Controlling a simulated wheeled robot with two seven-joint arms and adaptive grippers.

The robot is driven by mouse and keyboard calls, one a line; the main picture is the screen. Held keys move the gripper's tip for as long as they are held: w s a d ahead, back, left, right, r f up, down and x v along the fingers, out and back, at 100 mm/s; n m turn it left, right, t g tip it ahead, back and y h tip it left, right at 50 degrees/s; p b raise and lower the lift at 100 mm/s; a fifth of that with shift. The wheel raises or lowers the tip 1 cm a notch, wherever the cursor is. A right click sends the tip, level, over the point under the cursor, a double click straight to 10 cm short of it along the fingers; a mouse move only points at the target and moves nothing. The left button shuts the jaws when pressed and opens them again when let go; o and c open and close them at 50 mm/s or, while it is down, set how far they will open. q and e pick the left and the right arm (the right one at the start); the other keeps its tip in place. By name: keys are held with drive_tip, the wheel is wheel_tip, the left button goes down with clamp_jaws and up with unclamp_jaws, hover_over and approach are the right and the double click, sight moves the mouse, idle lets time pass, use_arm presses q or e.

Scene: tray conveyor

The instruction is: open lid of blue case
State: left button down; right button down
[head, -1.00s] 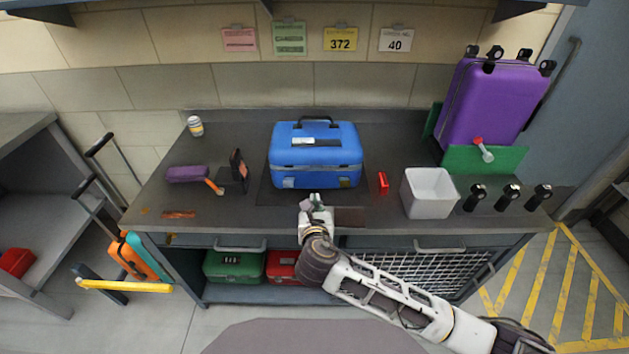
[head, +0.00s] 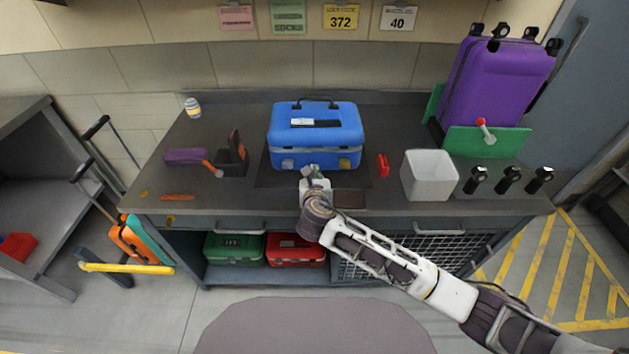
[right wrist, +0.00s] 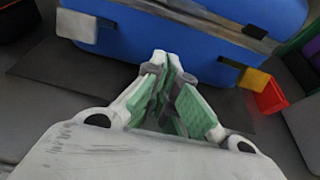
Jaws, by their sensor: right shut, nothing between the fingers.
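The blue case (head: 315,120) stands on a dark mat on the workbench, its lid down and its handle at the back. Its front has a pale latch on the left (right wrist: 77,27) and a yellow latch on the right (right wrist: 254,79); both stick out in the right wrist view. My right gripper (head: 311,172) is at the case's lower front, between the latches. In the right wrist view its green-padded fingers (right wrist: 165,62) are together and empty, with the tips close to the blue front; I cannot tell whether they touch. My left gripper is not in view.
A red item (head: 383,165) lies right of the case, with a white bin (head: 430,175) beyond it. A purple suitcase (head: 495,90) stands at the back right. A black holder (head: 233,157) and a purple item (head: 186,156) lie left. The bench behind the case is clear.

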sight(314, 156)
drive_tip(key=shift+x, duration=0.75)
drive_tip(key=shift+w+f, duration=0.2)
drive_tip(key=shift+w, duration=0.35)
drive_tip(key=shift+w+r, duration=0.1)
drive_tip(key=shift+r, duration=0.1)
wheel_tip(314, 156, up, 2)
drive_tip(key=shift+r, duration=0.75)
